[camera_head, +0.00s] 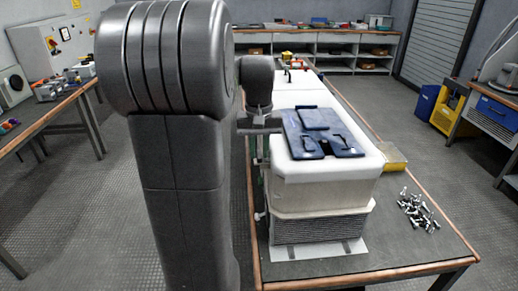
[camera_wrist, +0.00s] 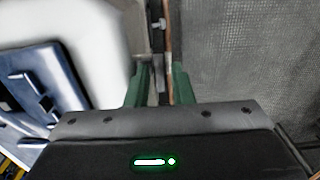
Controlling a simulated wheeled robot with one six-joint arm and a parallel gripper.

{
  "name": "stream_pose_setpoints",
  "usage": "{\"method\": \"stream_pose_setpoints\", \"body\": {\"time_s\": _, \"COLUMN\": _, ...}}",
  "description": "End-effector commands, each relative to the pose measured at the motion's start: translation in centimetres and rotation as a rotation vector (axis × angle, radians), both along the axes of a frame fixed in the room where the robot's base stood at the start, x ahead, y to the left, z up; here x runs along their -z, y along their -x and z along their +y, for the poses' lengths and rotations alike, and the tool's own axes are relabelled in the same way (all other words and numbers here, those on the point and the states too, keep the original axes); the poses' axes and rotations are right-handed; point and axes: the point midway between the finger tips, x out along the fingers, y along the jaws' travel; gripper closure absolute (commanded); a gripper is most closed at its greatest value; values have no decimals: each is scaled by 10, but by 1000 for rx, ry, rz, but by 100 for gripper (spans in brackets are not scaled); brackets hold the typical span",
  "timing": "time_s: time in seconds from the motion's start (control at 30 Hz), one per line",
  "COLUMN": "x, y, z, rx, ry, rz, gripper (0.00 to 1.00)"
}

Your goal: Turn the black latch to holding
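My gripper's two green fingers (camera_wrist: 159,88) stand apart in the wrist view, with a gap between them. A narrow dark upright part, likely the black latch (camera_wrist: 157,42), shows in line with that gap, with a small metal bolt (camera_wrist: 157,23) on it. I cannot tell whether the fingers are beside it or still short of it, and no contact is clear. In the head view my wrist is at the left side of the white capacitor case (camera_head: 330,190). The fingers and latch are mostly hidden there.
A dark blue plate assembly (camera_head: 318,130) lies on top of the case. The case stands on a wood-edged workbench (camera_head: 410,255). Loose bolts (camera_head: 418,211) and a yellow box (camera_head: 393,160) lie to its right. Another bench (camera_head: 40,112) stands at the left, with open floor between.

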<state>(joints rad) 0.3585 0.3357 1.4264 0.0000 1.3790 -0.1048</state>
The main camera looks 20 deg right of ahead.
Motion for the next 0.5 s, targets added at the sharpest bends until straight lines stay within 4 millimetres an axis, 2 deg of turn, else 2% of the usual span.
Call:
{"method": "stream_pose_setpoints", "body": {"time_s": 0.1, "x": 0, "y": 0, "z": 0, "rx": 0, "ry": 0, "rz": 0, "gripper": 79}}
{"method": "stream_pose_setpoints", "body": {"time_s": 0.23, "x": 0, "y": 0, "z": 0, "rx": 0, "ry": 0, "rz": 0, "gripper": 100}}
{"method": "stream_pose_setpoints", "body": {"time_s": 0.5, "x": -1, "y": 0, "z": 0, "rx": 12, "ry": 0, "rz": 0, "gripper": 100}}
